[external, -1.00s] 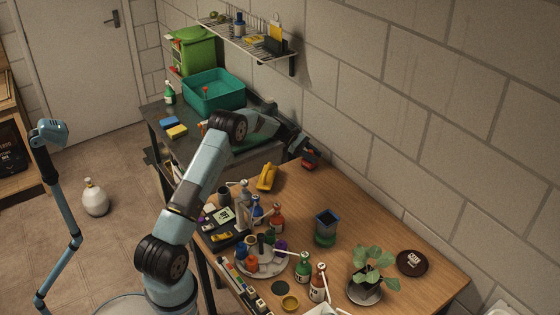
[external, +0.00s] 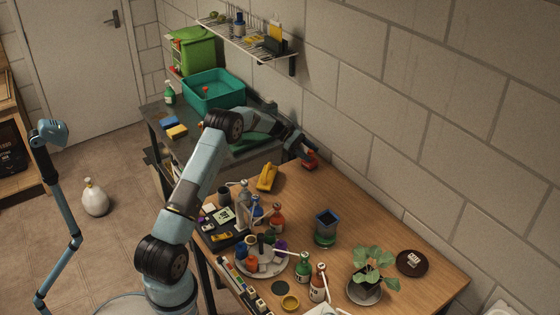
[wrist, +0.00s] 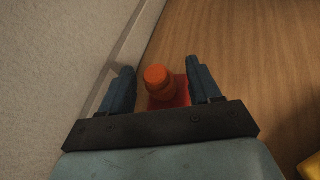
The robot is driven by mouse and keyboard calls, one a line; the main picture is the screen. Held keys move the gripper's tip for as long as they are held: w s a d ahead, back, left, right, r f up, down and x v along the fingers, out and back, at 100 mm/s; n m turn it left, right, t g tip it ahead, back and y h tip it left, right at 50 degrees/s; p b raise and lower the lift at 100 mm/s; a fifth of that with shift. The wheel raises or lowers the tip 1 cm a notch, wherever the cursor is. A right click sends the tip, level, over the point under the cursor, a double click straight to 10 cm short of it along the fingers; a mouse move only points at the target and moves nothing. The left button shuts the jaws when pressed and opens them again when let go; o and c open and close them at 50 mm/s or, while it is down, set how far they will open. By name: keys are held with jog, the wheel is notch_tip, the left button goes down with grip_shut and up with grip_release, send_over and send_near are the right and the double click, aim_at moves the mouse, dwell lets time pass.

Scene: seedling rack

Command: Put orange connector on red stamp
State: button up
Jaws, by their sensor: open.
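The orange connector (wrist: 157,78) shows in the wrist view between the two fingers of my gripper (wrist: 161,82). Its round top faces the camera. It appears to stand on the red stamp (wrist: 183,92), whose red surface shows beside and below it. My gripper is open, with a gap between each finger and the connector. In the external view the red stamp (external: 311,165) is on the wooden table near the wall, just by my gripper (external: 304,155). The connector cannot be made out clearly there.
The wall runs close along the left of the wrist view. A yellow object (external: 267,177) lies on the table nearby. Bottles (external: 277,216), a round tray (external: 284,268) and a potted plant (external: 370,262) stand farther toward the front. Bare wood lies right of the stamp.

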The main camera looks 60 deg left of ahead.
jog(key=v, duration=0.9)
jog(key=shift+a+r, duration=0.15)
jog(key=shift+r, duration=0.05)
jog(key=shift+s, duration=0.15)
jog(key=s+d+r+m+g+y, duration=0.1)
jog(key=s+d+r+m+y, duration=0.15)
jog(key=d+r, duration=0.45)
jog(key=s+d+r+m+g+y, duration=0.1)
jog(key=s+d+r+m+g, duration=0.2)
jog(key=d+r, duration=0.45)
jog(key=s+d+r+m+y, duration=0.1)
jog(key=s+d+r+m, duration=0.1)
jog(key=s+d+r, duration=0.3)
jog(key=s+d+r+m+y, duration=0.2)
jog(key=s+d+r+m, duration=0.1)
jog(key=s+d, duration=0.4)
jog(key=s+d+r+m+t+y, duration=0.1)
jog(key=s+d+r+m+y, duration=0.15)
jog(key=s, duration=0.65)
jog(key=s+d+r+m+y, duration=0.1)
jog(key=s+d+m, duration=0.25)
jog(key=s, duration=0.55)
jog(key=s+d+f+m+t+y, duration=0.1)
jog(key=s+f+m, duration=0.3)
jog(key=s, duration=1.2)
jog(key=shift+d+f+m+t+y, duration=0.25)
jog(key=shift+m+t+y, duration=0.2)
jog(key=shift+t+y, duration=0.35)
jog(key=shift+s, duration=0.15)
